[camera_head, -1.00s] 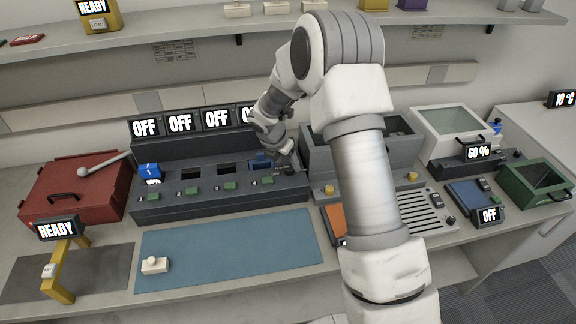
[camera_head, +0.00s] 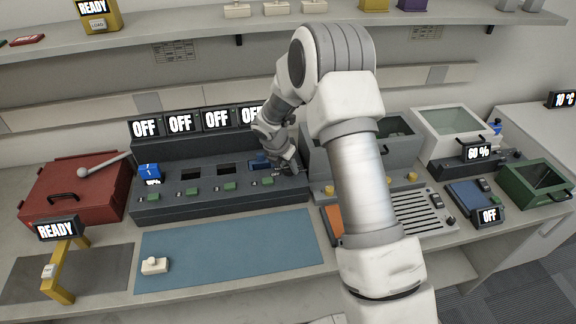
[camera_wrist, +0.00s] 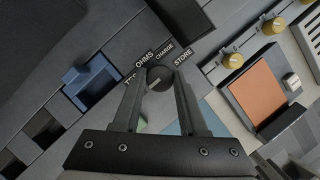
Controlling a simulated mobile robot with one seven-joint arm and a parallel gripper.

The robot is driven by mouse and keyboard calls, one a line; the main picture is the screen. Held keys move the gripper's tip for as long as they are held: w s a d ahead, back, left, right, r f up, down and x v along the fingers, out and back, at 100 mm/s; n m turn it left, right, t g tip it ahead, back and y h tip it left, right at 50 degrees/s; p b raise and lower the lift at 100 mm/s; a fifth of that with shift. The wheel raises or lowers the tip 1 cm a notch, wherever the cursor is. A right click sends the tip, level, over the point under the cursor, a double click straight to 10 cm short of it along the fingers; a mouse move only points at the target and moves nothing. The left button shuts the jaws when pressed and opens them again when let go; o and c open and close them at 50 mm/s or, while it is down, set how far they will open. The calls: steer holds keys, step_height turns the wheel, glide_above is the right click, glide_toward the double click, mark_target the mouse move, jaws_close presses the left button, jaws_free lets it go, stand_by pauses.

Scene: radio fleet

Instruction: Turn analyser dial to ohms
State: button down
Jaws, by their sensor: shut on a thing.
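The analyser dial (camera_wrist: 158,74) is a small dark round knob, seen in the wrist view between my fingertips. Printed labels sit around its far side: OHMS (camera_wrist: 145,58), CHARGE, STORE, and a partly hidden one at the left. The dial's pointer is too small and covered to read surely. My gripper (camera_wrist: 157,84) is shut on the dial. In the head view my gripper (camera_head: 289,166) is at the right end of the dark analyser bench (camera_head: 215,203), and the dial is hidden there.
A blue block (camera_wrist: 92,78) sits in a slot beside the dial. Several OFF displays (camera_head: 217,118) stand behind. A grey bin and an orange pad (camera_wrist: 255,92) lie to the right. A blue mat (camera_head: 230,250) with a small cream piece (camera_head: 154,265) lies in front.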

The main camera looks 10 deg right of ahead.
steer(key=shift+m, duration=0.4)
steer(key=m+g+h, duration=0.1)
steer(key=m, duration=0.2)
steer(key=shift+w+a+m, duration=0.1)
steer(key=shift+w+m, duration=0.05)
steer(key=shift+m, duration=0.25)
steer(key=m+g+b, duration=0.1)
steer(key=m+g, duration=0.1)
steer(key=m, duration=0.2)
steer(key=shift+w+m, duration=0.1)
steer(key=shift+m, duration=0.2)
steer(key=m+g, duration=0.2)
steer(key=m, duration=0.2)
steer(key=shift+w+b, duration=0.15)
steer(key=shift+b, duration=0.2)
steer(key=shift+m+g+y, duration=0.4)
steer(key=shift+m+g, duration=0.3)
steer(key=shift+m, duration=1.5)
steer(key=shift+c, duration=2.2)
jaws_free()
